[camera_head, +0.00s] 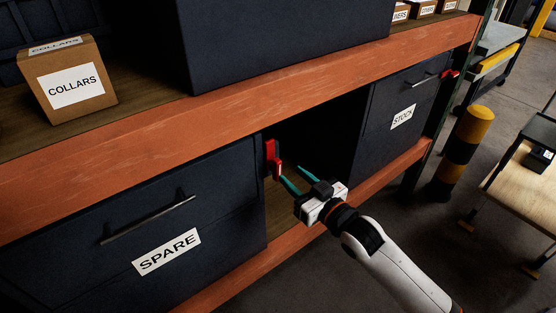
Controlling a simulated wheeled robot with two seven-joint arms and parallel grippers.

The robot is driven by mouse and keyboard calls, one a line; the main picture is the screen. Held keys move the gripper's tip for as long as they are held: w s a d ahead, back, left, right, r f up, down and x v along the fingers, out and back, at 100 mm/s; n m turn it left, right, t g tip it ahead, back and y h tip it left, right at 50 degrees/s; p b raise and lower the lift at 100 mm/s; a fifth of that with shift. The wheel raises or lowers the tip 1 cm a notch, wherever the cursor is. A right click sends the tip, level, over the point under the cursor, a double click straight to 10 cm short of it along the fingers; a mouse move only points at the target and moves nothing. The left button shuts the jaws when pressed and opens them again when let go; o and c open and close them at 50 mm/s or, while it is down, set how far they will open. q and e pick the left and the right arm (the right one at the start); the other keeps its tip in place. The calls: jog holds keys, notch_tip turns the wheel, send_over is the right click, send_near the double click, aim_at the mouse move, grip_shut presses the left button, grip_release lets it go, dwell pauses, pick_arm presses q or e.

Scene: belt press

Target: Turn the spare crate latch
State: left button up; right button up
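The spare crate (70,250) is a dark blue crate with a SPARE label (167,251) and a bar handle, on the lower shelf at left. Its red latch (271,155) stands roughly upright at the crate's right front edge. My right gripper (291,174) is just right of the latch's lower end. Its two teal fingers are spread apart and point toward the latch, with nothing visible between them. I cannot tell whether a fingertip touches the latch. My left gripper is not in view.
A STOCK crate (385,125) with its own red latch (449,74) stands right of a dark gap. An orange shelf beam (220,112) runs above. A COLLARS box (66,80) sits on the upper shelf. A yellow-black post (465,150) and a wooden table (525,190) stand right.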

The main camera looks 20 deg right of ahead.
aim_at(280, 164)
jog(key=x, duration=0.7)
jog(key=shift+w+f, duration=0.1)
jog(key=shift+w, duration=0.1)
grip_shut()
